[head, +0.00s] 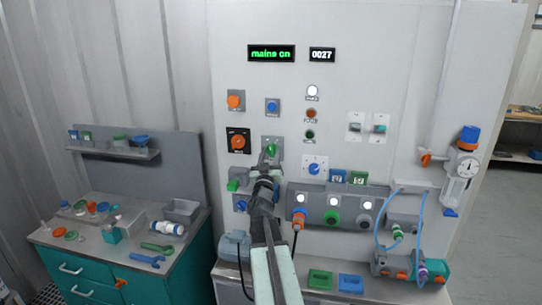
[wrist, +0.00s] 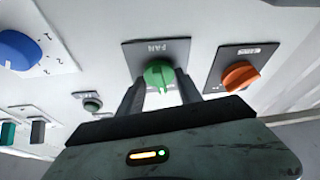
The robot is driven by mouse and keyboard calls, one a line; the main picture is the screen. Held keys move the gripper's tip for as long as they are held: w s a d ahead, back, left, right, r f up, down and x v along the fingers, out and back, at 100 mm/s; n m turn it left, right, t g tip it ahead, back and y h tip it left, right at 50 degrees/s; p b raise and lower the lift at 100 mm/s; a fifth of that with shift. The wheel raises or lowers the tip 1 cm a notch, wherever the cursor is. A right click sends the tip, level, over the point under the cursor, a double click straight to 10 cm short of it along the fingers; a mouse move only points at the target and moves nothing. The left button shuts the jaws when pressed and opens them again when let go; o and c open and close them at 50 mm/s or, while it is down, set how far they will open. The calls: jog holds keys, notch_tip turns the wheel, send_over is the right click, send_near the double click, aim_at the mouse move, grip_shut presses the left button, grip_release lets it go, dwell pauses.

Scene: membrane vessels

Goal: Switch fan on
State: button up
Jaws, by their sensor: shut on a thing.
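The green fan knob (wrist: 159,73) sits on a grey plate marked FAN (wrist: 175,48) in the wrist view. My gripper (wrist: 161,88) has one finger on each side of the knob and is shut on it. A ridge on the knob points towards my gripper's palm in the wrist view. In the head view the green knob (head: 271,148) shows partly behind my gripper (head: 266,158), which reaches up to the white panel (head: 400,75). The display (head: 271,54) above reads "mains on" in green.
The orange main knob (head: 238,141) on a black plate is close to the left of the fan knob in the head view. A blue dial (head: 314,169) and small lamps are to the right. A workbench (head: 110,240) with tools stands at the left.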

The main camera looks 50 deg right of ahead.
jog(key=m, duration=0.2)
jog(key=m+g+h, duration=0.1)
jog(key=m+g, duration=0.1)
jog(key=m, duration=0.1)
jog(key=shift+w+a+m, duration=0.15)
jog(key=shift+w+m, duration=0.1)
jog(key=shift+m, duration=0.05)
jog(key=shift+m+g+h+p, duration=0.3)
jog(key=shift+m+g, duration=0.45)
jog(key=shift+m, duration=0.65)
jog(key=shift+m+g+h+p, duration=0.25)
jog(key=shift+m+g, duration=0.5)
jog(key=shift+m, duration=0.95)
jog(key=o, duration=1.3)
jog(key=shift+a, duration=0.15)
jog(key=shift+o, duration=0.2)
